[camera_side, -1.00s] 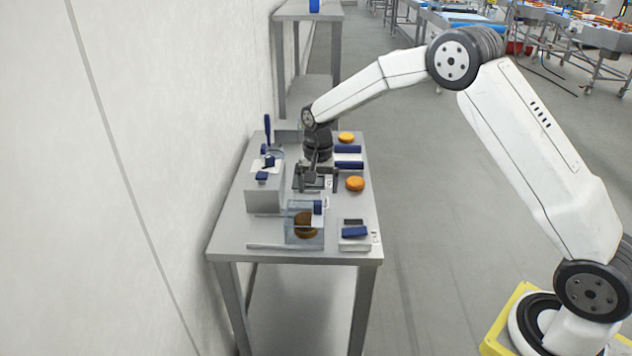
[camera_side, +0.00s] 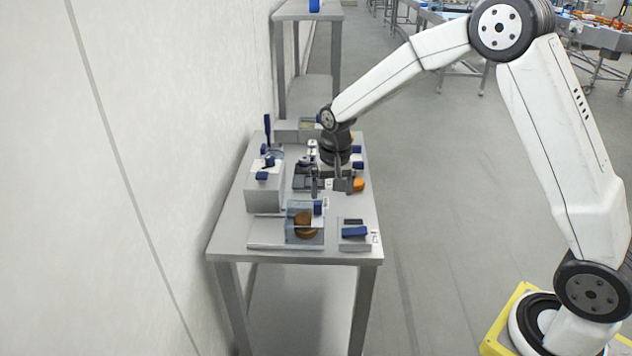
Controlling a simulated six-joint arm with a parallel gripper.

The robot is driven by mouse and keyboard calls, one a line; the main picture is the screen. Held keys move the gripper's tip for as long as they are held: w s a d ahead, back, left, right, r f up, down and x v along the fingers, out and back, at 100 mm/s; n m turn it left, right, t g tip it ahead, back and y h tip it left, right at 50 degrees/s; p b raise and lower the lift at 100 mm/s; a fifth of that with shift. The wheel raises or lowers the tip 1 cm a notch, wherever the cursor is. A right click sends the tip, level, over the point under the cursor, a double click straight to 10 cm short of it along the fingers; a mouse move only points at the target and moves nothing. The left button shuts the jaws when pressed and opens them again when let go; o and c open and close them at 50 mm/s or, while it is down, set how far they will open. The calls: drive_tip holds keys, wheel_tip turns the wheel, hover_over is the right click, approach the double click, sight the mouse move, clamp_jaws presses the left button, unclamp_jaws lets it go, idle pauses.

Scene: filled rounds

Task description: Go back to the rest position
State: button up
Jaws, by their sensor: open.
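My gripper (camera_side: 331,187) points down above the right middle part of the steel table (camera_side: 345,215). Its fingers are apart and I see nothing held between them. A second round, brown (camera_side: 306,225), sits in a clear box (camera_side: 291,235) at the front of the table. Part of the table behind my gripper is hidden by my wrist.
A grey block with blue knobs (camera_side: 262,196) stands at the left near the wall. A small unit with a blue handle (camera_side: 354,232) is at the front right. Another table (camera_side: 306,16) stands behind. The floor to the right is open.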

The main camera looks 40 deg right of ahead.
drive_tip(key=s+a+n+t, duration=0.1)
drive_tip(key=s+n, duration=0.5)
drive_tip(key=s, duration=1.4)
drive_tip(key=shift+a+r+n+t, duration=0.3)
drive_tip(key=shift+a+t, duration=0.1)
drive_tip(key=shift+a, duration=0.1)
